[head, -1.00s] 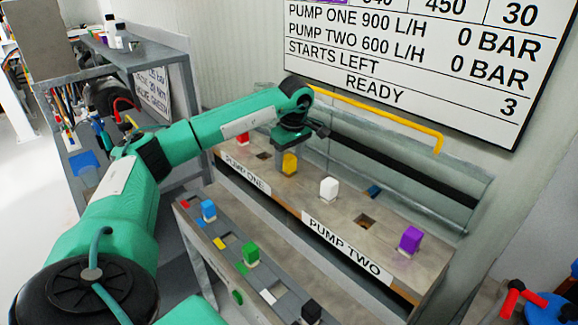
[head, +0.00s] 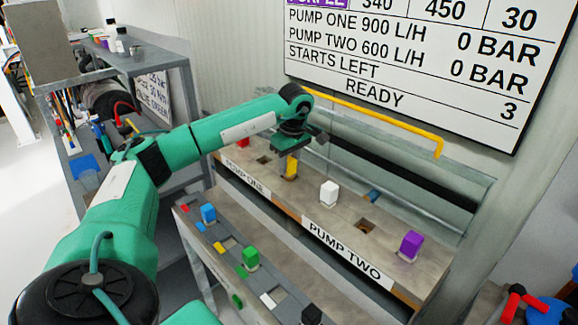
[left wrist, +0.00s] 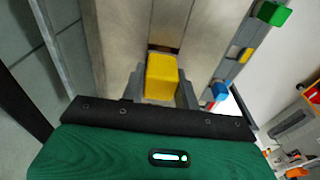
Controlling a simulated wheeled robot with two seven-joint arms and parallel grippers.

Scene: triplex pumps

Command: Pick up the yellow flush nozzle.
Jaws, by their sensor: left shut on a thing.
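The yellow flush nozzle (head: 291,168) is a small yellow block at the pump bench, to the right of the PUMP ONE label. My left gripper (head: 288,166) is shut on it from above, with a finger in front of part of it. In the left wrist view the yellow nozzle (left wrist: 161,75) sits between the two grey fingers (left wrist: 160,92). I cannot tell whether its lower end is still in its socket. My right gripper is not in view.
On the pump bench (head: 320,215) stand a white block (head: 329,191), a purple block (head: 411,244) and a red block (head: 243,142). A front shelf holds blue (head: 208,212), green (head: 251,257) and black (head: 312,314) blocks. A yellow pipe (head: 380,120) runs behind.

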